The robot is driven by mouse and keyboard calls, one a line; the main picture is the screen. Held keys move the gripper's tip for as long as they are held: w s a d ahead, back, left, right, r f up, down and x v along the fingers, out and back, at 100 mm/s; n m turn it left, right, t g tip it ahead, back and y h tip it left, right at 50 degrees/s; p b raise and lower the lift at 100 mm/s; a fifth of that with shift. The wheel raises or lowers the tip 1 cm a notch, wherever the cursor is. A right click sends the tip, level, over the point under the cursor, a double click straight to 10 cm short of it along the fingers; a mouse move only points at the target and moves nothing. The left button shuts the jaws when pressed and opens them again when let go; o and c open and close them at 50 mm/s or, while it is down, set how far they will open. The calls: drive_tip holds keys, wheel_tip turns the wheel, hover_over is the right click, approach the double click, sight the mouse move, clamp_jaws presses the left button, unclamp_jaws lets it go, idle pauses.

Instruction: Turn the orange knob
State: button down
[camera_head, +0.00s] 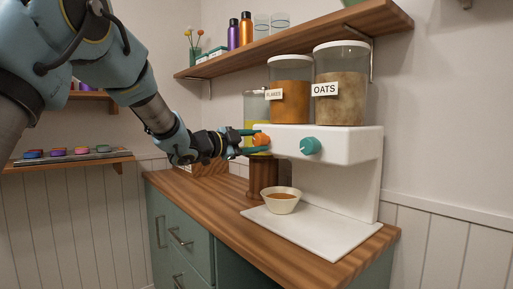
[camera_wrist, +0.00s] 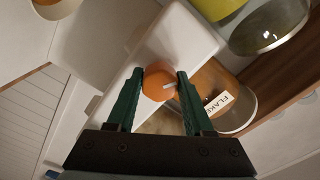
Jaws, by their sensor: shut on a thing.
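The orange knob (camera_head: 261,139) sits on the front of a white dispenser (camera_head: 345,146), left of a teal knob (camera_head: 310,146). In the wrist view the orange knob (camera_wrist: 158,82) lies between the two green fingers of my gripper (camera_wrist: 160,80), which are shut on it from both sides. A pale mark shows on the knob's face. In the head view my gripper (camera_head: 250,141) reaches the knob from the left, and its fingers partly hide it.
Jars labelled FLAKES (camera_head: 289,80) and OATS (camera_head: 340,85) stand on the dispenser. A bowl (camera_head: 281,200) with brown contents sits below on the white base (camera_head: 320,232). A wooden shelf (camera_head: 290,42) hangs above; a wooden counter (camera_head: 215,205) lies below.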

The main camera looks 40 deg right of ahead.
idle(0.4)
drive_tip(key=shift+c, duration=1.4)
unclamp_jaws()
drive_tip(key=shift+a, duration=0.1)
drive_tip(key=a+b, duration=0.1)
drive_tip(key=a, duration=0.9)
drive_tip(key=shift+w+a+b, duration=0.3)
drive_tip(key=shift+b, duration=0.05)
